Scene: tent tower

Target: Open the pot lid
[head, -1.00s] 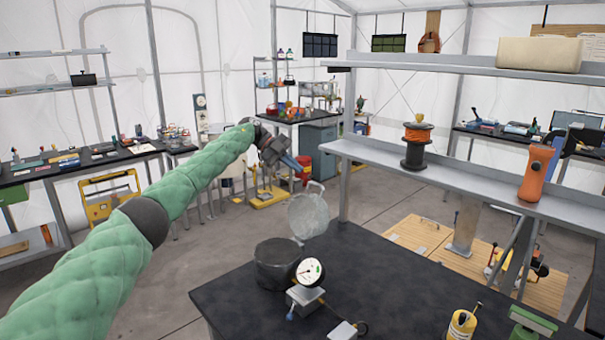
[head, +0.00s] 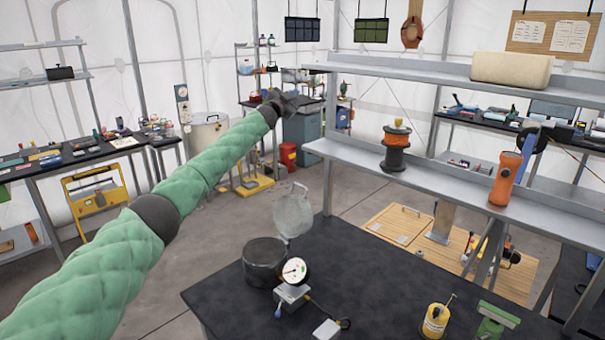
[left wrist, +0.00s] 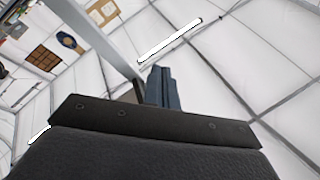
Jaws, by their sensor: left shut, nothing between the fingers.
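A dark grey pot (head: 264,264) stands on the black table in the head view. Its pale, see-through round lid (head: 293,214) stands up on edge at the pot's far right side, tilted off the opening, with a small handle at its top. The pot's top looks uncovered. My left gripper (head: 289,101) is up and well beyond the pot and lid, touching neither. In the left wrist view its blue fingers (left wrist: 164,88) are together and empty, against the tent roof. My right gripper is not in view.
A dial gauge (head: 294,270) stands close in front of the pot on the black table (head: 380,275). A yellow canister (head: 435,320) is near the front edge. A grey shelf (head: 440,184) with an orange spool (head: 396,148) and an orange flashlight (head: 506,178) runs behind. The table's middle is clear.

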